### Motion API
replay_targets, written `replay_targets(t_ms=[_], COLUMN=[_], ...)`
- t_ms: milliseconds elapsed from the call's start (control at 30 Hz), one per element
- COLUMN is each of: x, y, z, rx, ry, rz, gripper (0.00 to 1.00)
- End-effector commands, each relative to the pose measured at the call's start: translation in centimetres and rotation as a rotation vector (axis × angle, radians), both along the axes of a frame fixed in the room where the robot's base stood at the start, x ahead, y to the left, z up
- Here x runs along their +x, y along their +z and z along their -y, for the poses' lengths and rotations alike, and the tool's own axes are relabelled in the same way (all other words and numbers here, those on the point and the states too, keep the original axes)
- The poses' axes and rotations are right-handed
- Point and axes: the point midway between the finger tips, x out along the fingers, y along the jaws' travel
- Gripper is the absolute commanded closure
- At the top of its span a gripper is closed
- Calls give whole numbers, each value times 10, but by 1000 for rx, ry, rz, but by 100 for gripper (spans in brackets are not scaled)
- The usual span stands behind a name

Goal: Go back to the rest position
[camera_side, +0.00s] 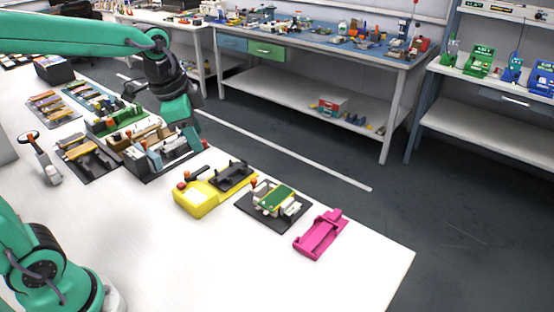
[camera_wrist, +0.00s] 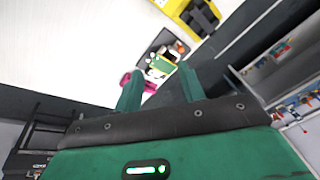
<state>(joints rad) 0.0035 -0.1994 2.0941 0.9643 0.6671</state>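My gripper (camera_side: 188,130) hangs above the far edge of the white bench, over or just beside a grey-blue fixture (camera_side: 165,152); the exact height is hard to tell. In the wrist view the two green fingers of my gripper (camera_wrist: 158,82) stand apart with nothing held between them. Past the fingers, a magenta holder (camera_wrist: 148,86) and a black plate with a green-topped part (camera_wrist: 161,64) lie farther off on the bench. In the side view the magenta holder (camera_side: 320,235) is near the bench's right end, with the green-topped part (camera_side: 275,199) to its left.
A yellow fixture (camera_side: 197,198) and a black holder (camera_side: 233,177) sit mid-bench. Several fixtures and trays crowd the bench's far left. A handled tool (camera_side: 42,160) stands at left. The bench's front (camera_side: 180,260) is bare. A blue-topped workbench (camera_side: 330,50) stands behind, across the floor.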

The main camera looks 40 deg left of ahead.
Motion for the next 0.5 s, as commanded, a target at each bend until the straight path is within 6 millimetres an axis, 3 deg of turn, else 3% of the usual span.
replay_targets(t_ms=[267,500], x=[-52,-93], y=[9,5], z=[-1,-1], rx=[-81,-165], ry=[241,442], rz=[84,148], gripper=[60,60])
